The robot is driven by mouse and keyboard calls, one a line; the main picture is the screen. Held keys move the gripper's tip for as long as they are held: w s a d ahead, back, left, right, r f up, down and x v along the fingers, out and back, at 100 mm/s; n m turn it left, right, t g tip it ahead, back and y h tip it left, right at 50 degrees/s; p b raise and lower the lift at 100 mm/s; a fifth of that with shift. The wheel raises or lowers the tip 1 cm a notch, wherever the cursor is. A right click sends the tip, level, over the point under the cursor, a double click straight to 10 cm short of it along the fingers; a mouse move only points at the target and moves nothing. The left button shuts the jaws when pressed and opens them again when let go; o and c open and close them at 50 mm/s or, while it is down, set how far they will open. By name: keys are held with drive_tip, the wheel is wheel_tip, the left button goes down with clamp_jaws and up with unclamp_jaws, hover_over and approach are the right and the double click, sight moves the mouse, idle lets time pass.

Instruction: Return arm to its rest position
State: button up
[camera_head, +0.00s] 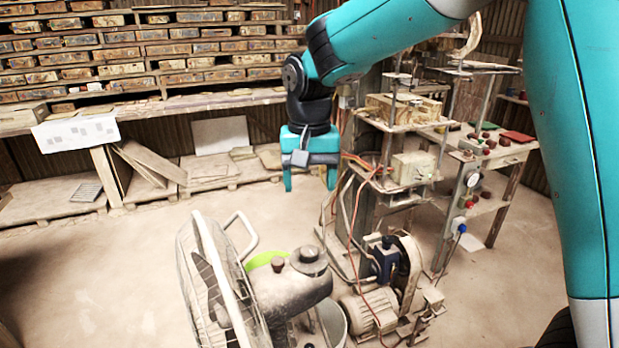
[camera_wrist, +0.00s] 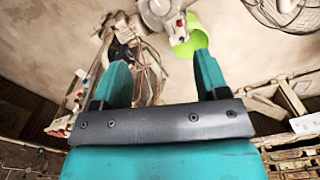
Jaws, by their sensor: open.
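My gripper (camera_head: 309,180) hangs from my teal arm at the upper middle of the head view, fingers pointing down. It is open and empty, with a clear gap between the fingers. In the wrist view its two teal fingers (camera_wrist: 160,75) stand apart with nothing between them. In the head view it is in the air above and behind the fan, left of the press machine (camera_head: 400,110), and appears apart from both.
A standing fan (camera_head: 215,285) is at the front, with a green bucket (camera_wrist: 190,38) by it. A motor (camera_head: 370,310) and orange cables stand right of it. Shelves of moulds (camera_head: 140,50) line the back wall. The floor at left (camera_head: 100,270) is clear.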

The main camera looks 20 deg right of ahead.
drive_tip(key=shift+r, duration=0.55)
drive_tip(key=s+a+n+y, duration=0.2)
drive_tip(key=s+n, duration=0.3)
drive_tip(key=s, duration=0.7)
drive_tip(key=s+a+n+y, duration=0.2)
drive_tip(key=s+n, duration=0.3)
drive_tip(key=s, duration=0.8)
drive_tip(key=shift+a+f+n+b, duration=0.2)
drive_tip(key=shift+a+n+b, duration=0.1)
drive_tip(key=shift+a+n, duration=0.1)
drive_tip(key=shift+w, duration=0.1)
